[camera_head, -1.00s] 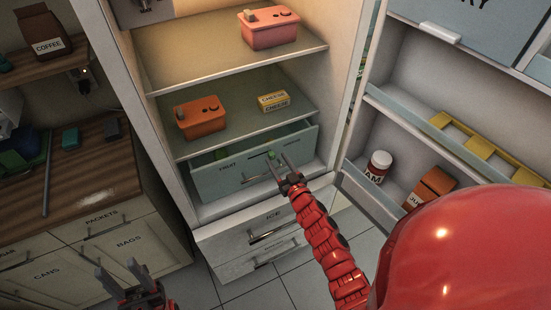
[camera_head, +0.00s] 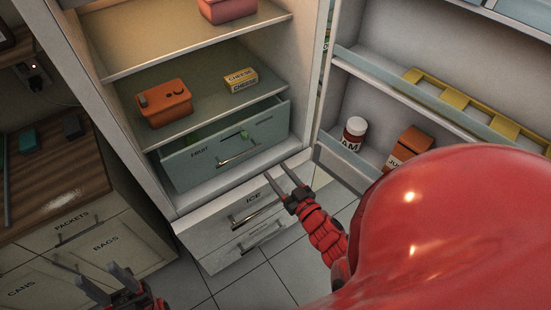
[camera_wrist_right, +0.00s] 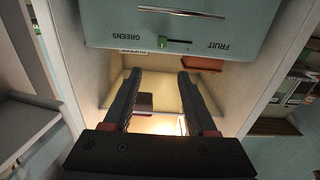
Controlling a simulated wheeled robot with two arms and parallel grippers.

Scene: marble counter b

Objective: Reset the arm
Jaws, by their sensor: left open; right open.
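My right gripper (camera_head: 287,182) is open and empty, in front of the fridge just below and right of the fruit drawer (camera_head: 190,169). The drawer is pulled partly out, with a green slider on its front. In the right wrist view the right gripper's fingers (camera_wrist_right: 155,95) are spread with nothing between them, and the drawer front (camera_wrist_right: 120,25) shows upside down. My left gripper (camera_head: 103,277) is open and empty at the lower left, in front of the low cabinet.
The fridge holds an orange container (camera_head: 165,103), a cheese box (camera_head: 241,80) and a pink container (camera_head: 228,8). The open door at right carries a jam jar (camera_head: 353,133) and a juice carton (camera_head: 408,147). Ice drawers (camera_head: 222,206) sit below. A wooden counter (camera_head: 60,190) is at left.

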